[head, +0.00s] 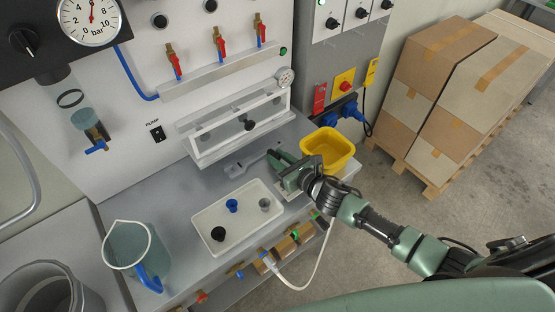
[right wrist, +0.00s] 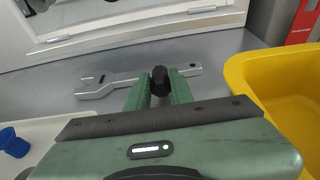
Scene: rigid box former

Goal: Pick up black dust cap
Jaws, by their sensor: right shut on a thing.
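My right gripper (head: 277,157) reaches in from the right over the grey bench, beside the yellow tub. In the right wrist view its two green fingers (right wrist: 160,90) are shut on a small black dust cap (right wrist: 159,78), which shows dark and upright between the fingertips. The cap is hardly visible in the head view. Another black round piece (head: 218,234) lies in the white tray. My left gripper is not in view.
The white tray (head: 205,247) also holds a blue piece (head: 232,205) and a grey piece (head: 265,203). A flat grey wrench (right wrist: 112,84) lies behind the fingers. The yellow tub (head: 345,150) stands to the right, a jug (head: 130,250) at the left.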

